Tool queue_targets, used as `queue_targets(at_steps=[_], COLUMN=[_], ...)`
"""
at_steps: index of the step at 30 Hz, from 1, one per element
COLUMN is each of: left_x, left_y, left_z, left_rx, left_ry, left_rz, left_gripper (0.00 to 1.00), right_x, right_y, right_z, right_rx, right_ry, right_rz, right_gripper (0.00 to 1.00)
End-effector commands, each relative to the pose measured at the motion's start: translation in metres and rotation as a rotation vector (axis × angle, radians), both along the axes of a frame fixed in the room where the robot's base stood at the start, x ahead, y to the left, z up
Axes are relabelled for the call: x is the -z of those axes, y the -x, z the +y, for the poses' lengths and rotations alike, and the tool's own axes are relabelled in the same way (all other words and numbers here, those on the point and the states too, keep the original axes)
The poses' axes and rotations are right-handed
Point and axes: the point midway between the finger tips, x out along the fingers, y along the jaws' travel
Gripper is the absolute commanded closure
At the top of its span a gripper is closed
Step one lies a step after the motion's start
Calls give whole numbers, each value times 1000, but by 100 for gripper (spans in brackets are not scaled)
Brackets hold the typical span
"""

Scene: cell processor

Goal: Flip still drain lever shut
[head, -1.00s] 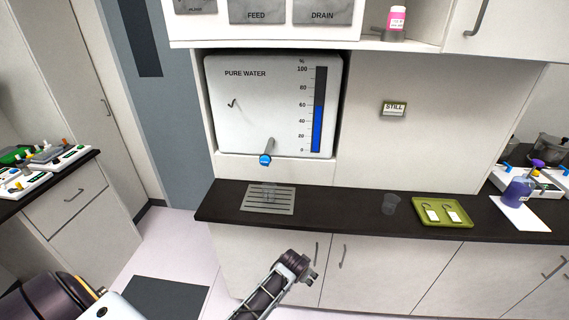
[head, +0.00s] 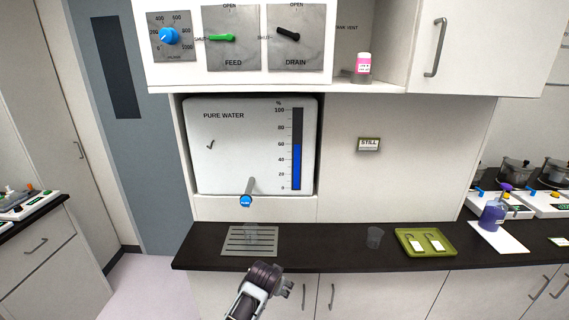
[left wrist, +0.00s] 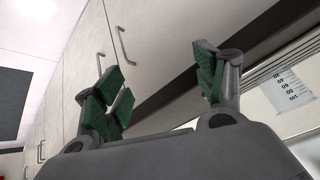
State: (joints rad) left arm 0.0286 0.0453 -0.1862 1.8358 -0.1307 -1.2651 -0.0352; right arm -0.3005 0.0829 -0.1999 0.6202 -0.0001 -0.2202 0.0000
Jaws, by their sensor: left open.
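The drain lever (head: 288,34) is a short black handle on a grey panel (head: 312,58) marked DRAIN, high in the head view. It points left and slightly up, a little above the SHUT mark at left; OPEN is marked at the top. My left gripper (head: 289,289) is low in the head view, in front of the cabinet doors and far below the lever. In the left wrist view the left gripper (left wrist: 155,82) shows spread, green-padded fingers with nothing between them. My right gripper is not in view.
A green feed lever (head: 222,38) and a blue knob (head: 169,36) sit left of the drain panel. A pink-labelled bottle (head: 363,66) stands on the shelf at right. Below are a water tank (head: 230,165), its tap (head: 246,199) and a dark counter (head: 325,240).

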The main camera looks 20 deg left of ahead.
Motion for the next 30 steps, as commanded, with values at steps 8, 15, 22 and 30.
queue_targets(at_steps=[8,15,22,30], left_x=[-35,-89,-162,-251], left_y=[-24,-55,-88,-115], left_z=[-2,-5,-8,-11], left_rx=[0,-1,-7,-17], left_ry=[-12,-29,-53,-80], left_rz=[-49,-119,-211,-316], left_gripper=[29,29,29,29], right_x=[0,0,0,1], right_y=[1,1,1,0], right_z=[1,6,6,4], right_rx=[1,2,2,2], right_ry=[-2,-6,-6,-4], right_rz=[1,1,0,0], right_gripper=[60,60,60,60])
